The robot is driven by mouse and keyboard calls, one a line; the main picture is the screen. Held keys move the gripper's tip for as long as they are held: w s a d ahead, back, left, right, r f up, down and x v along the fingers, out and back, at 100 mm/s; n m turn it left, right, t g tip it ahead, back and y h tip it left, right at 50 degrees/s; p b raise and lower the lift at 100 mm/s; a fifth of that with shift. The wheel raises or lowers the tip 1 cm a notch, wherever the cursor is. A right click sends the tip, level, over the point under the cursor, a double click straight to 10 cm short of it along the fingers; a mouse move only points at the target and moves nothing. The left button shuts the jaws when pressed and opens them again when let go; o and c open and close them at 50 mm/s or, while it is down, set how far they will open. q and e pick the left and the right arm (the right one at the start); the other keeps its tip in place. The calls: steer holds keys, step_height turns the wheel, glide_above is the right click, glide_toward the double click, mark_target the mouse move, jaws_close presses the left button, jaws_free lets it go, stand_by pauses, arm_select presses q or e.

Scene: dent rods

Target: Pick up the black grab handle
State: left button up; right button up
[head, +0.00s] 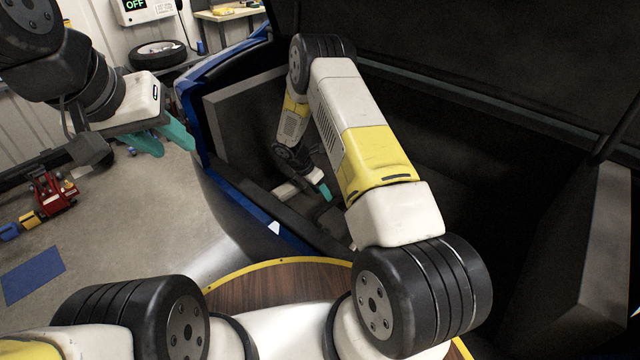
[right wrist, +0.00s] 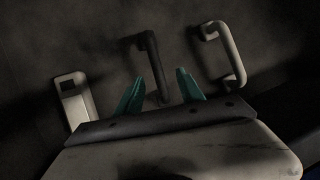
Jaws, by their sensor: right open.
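The black grab handle (right wrist: 153,62) shows in the right wrist view, upright against a dark grey surface. My right gripper (right wrist: 158,90) is open, with its teal fingers on either side of the handle's lower part in the picture. I cannot tell whether they touch it. In the head view my right gripper (head: 325,190) is down inside the blue car's trunk, partly hidden by my own arm, and the handle cannot be made out there. My left gripper (head: 165,140) hangs outside the trunk at the left, its teal fingers apart and empty.
A pale grab handle (right wrist: 224,52) is to the right of the black one, and a pale rectangular-framed piece (right wrist: 74,98) to its left. The trunk's blue edge (head: 195,110) and grey side panel (head: 245,115) stand close to my right arm.

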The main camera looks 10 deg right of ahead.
mark_target(330, 207)
steer(key=shift+n, duration=0.4)
steer(key=x, duration=1)
steer(key=shift+w+a+f, duration=0.1)
steer(key=shift+w+a, duration=0.1)
steer(key=shift+w, duration=0.15)
steer(key=shift+f, duration=0.2)
jaws_close()
